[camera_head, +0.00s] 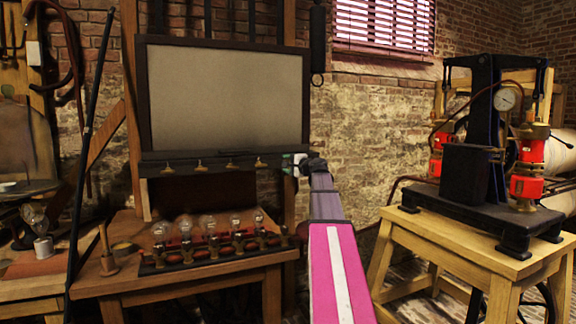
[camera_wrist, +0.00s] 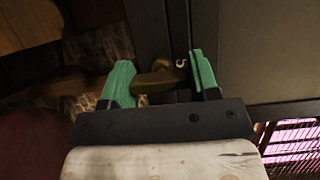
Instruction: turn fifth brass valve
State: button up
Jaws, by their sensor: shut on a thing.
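A row of small brass valves runs along the dark bar under the grey panel (camera_head: 225,98); the leftmost valve (camera_head: 167,169), the second (camera_head: 199,166), the third (camera_head: 230,164) and the fourth (camera_head: 259,162) are in plain sight in the head view. My gripper (camera_head: 291,161) is at the right end of this bar and hides the fifth place. In the wrist view, my gripper's green fingers (camera_wrist: 162,74) are shut on the brass valve (camera_wrist: 158,78), whose handle spans the gap between them.
A wooden bench (camera_head: 200,280) below carries a rack with several glass bulbs (camera_head: 212,226). A wooden stand (camera_head: 470,240) with a black and red machine (camera_head: 480,150) is at the right. A thin dark pole stands at the left.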

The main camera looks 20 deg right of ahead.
jog(key=shift+f, duration=0.1)
dwell(0.3)
jog(key=o, duration=0.9)
jog(key=v, duration=1)
jog(key=shift+s+d, duration=0.15)
jog(key=shift+s, duration=0.25)
